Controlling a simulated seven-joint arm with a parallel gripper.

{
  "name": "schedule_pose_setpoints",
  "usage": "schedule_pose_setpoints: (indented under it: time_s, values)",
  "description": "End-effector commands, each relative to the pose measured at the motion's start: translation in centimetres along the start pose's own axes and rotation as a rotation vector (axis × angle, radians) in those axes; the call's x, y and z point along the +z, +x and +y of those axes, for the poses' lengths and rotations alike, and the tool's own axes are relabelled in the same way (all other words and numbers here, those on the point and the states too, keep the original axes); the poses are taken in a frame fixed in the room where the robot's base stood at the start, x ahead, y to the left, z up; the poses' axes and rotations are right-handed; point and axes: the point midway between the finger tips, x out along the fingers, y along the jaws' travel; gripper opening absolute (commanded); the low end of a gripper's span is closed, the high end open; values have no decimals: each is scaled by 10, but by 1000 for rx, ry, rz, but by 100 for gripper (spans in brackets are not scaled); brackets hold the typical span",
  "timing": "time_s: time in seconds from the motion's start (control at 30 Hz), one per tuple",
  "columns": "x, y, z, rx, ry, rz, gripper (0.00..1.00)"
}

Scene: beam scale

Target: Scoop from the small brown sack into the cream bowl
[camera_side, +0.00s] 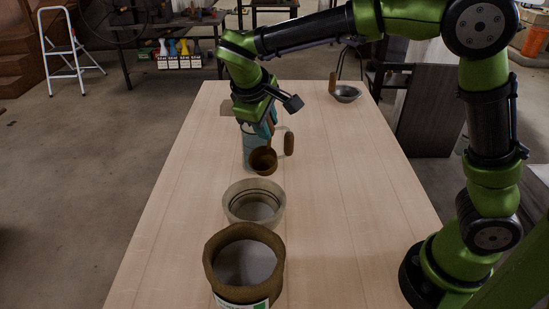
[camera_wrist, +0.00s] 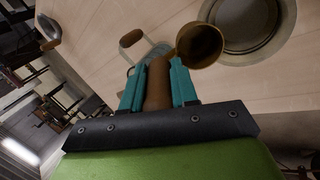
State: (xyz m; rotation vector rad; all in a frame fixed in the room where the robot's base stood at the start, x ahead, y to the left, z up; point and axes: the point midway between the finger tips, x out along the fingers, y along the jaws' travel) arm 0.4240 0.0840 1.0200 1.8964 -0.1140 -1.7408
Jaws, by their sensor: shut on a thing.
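The brown sack (camera_side: 272,247) stands open at the near end of the table, with a rolled rim, a label on its front and a greyish surface inside. The cream bowl (camera_side: 232,206) stands just behind it, and its rim also shows in the wrist view (camera_wrist: 229,53). My gripper (camera_side: 270,127) is shut on the brown handle (camera_wrist: 157,88) of a scoop, above the table behind the bowl. The scoop's brown cup (camera_side: 263,161) hangs on the near side of the gripper, close to the bowl in the wrist view (camera_wrist: 200,46). I cannot tell whether the cup holds anything.
A pale object (camera_side: 248,155) stands behind the scoop, partly hidden, with a rounded wooden piece (camera_side: 289,144) beside it. A metal bowl (camera_side: 347,94) with a wooden piece is at the far right of the table. The table's right side is clear.

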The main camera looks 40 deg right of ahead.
Motion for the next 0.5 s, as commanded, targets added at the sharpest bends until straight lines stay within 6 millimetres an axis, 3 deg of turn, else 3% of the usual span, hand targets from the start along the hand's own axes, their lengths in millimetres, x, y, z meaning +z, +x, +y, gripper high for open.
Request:
schedule_pose_setpoints:
  time_s: [0.1, 0.13, 0.3, 0.5]
  values:
    - [0, 0, 0, 2, 0, 1, 0]
    - [0, 0, 0, 2, 0, 0, 24]
    - [0, 0, 0, 3, 0, 0, 0]
    - [0, -5, 2, 4, 1, 0, 0]
